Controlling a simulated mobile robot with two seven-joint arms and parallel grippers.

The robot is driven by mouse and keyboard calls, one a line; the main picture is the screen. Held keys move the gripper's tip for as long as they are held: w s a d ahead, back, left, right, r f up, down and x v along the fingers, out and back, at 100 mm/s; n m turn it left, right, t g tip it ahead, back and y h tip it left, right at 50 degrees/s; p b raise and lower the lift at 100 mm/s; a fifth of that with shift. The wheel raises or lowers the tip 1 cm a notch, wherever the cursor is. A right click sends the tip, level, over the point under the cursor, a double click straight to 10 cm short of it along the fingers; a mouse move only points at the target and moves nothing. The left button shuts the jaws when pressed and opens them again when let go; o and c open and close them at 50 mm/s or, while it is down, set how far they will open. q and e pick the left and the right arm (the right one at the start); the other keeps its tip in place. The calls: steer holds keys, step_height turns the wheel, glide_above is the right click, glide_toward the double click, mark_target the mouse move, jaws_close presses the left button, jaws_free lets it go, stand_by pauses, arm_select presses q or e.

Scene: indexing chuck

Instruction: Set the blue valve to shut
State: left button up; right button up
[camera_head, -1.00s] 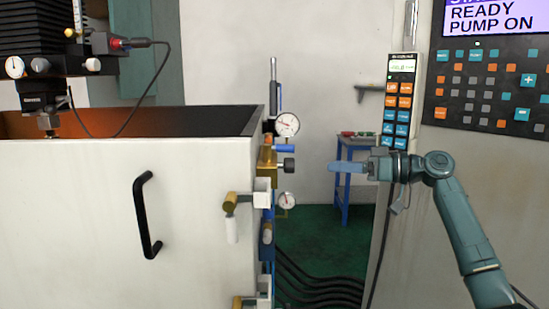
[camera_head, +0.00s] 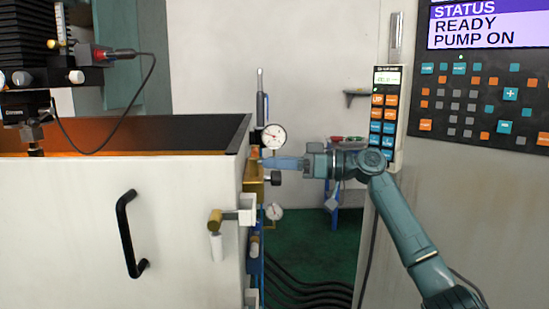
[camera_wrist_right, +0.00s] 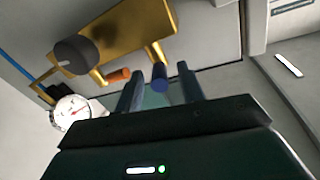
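The blue valve handle (camera_wrist_right: 159,77) shows in the right wrist view as a short dark blue cylinder end beside a gold valve block (camera_wrist_right: 118,38). In the head view the gold block (camera_head: 253,181) sits on the right edge of the white cabinet, and the handle is hidden behind my fingers. My right gripper (camera_head: 268,163) reaches in from the right at the handle's height. In the wrist view its two fingers (camera_wrist_right: 160,90) stand apart, one on each side of the blue handle, with gaps visible. My left gripper is not in view.
A black knob (camera_head: 275,179) projects just below my fingers. A dial gauge (camera_head: 273,136) sits just above, another gauge (camera_head: 274,212) below. A copper-coloured stub (camera_wrist_right: 118,76) is left of the fingers in the wrist view. A pendant (camera_head: 385,110) hangs behind my right arm.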

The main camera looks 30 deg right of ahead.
steer(key=shift+w+a, duration=0.25)
steer(key=shift+a, duration=0.05)
steer(key=shift+c, duration=0.2)
jaws_close()
